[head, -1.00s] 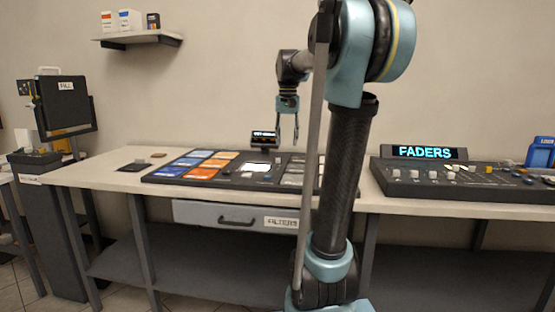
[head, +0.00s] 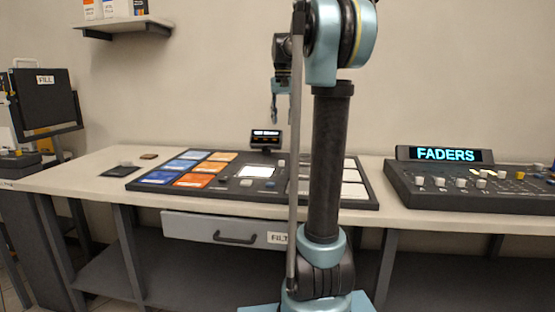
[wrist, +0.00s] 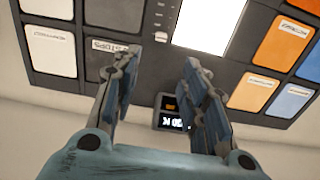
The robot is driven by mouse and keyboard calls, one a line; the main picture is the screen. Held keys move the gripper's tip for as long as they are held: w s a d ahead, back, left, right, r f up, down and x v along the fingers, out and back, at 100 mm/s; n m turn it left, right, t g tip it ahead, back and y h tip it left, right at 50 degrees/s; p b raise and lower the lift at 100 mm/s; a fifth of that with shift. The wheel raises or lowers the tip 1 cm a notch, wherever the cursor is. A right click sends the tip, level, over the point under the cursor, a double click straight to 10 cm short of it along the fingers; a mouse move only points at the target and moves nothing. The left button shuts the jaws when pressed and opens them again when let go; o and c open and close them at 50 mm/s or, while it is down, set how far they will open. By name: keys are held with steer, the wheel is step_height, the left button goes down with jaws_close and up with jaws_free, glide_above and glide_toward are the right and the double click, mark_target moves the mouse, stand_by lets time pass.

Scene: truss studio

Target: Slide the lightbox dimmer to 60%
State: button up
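The lightbox (head: 257,171) is a bright white panel in the middle of a dark board; it also shows in the wrist view (wrist: 208,22). Beside it in the wrist view is a tick-marked strip with a small pale slider handle (wrist: 161,36), likely the dimmer. A small display (head: 266,138) stands behind the board; in the wrist view (wrist: 172,115) its digits are too small to read surely. My gripper (head: 274,110) is above the board's back side, clear of it. In the wrist view my gripper (wrist: 155,68) has its fingers apart with nothing between them.
Blue and orange filter tiles (head: 196,181) lie left of the lightbox, and pale tiles (head: 350,189) right. A FADERS console (head: 470,185) stands on the right of the bench. A drawer (head: 190,226) is under the front edge. Bench at left is mostly clear.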

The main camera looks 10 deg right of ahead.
mark_target(281, 163)
step_height(281, 163, down, 17)
steer(key=shift+w+a+f, duration=0.15)
stand_by(0.5)
steer(key=shift+c, duration=0.6)
jaws_close()
